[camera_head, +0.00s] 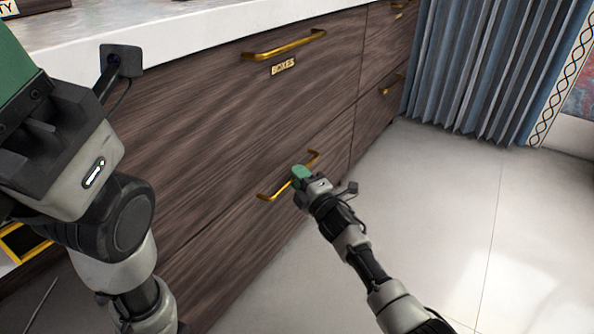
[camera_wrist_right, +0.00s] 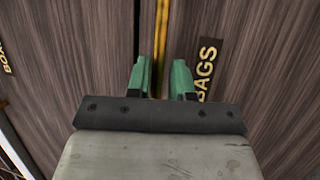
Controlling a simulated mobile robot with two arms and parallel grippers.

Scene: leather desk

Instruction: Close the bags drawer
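The bags drawer (camera_head: 240,225) is the lower dark wood drawer front, with a gold bar handle (camera_head: 272,196). Its black BAGS label (camera_wrist_right: 207,70) shows in the right wrist view beside the gold handle (camera_wrist_right: 161,35). The drawer front looks nearly flush with the cabinet; I cannot tell whether a small gap remains. My right gripper (camera_head: 300,175) is at the handle. In the right wrist view its green fingers (camera_wrist_right: 160,78) are apart, one on each side of the handle bar. My left gripper (camera_head: 14,75) is large at the left edge, its fingertips cut off.
The upper drawer has a gold handle (camera_head: 285,46) and a BOXES label (camera_head: 283,66). A pale countertop (camera_head: 190,30) lies above. More drawers (camera_head: 380,90) stand farther right, then a blue curtain (camera_head: 485,70). A yellow-edged dark object (camera_head: 22,243) is at lower left. The tiled floor (camera_head: 450,215) is clear.

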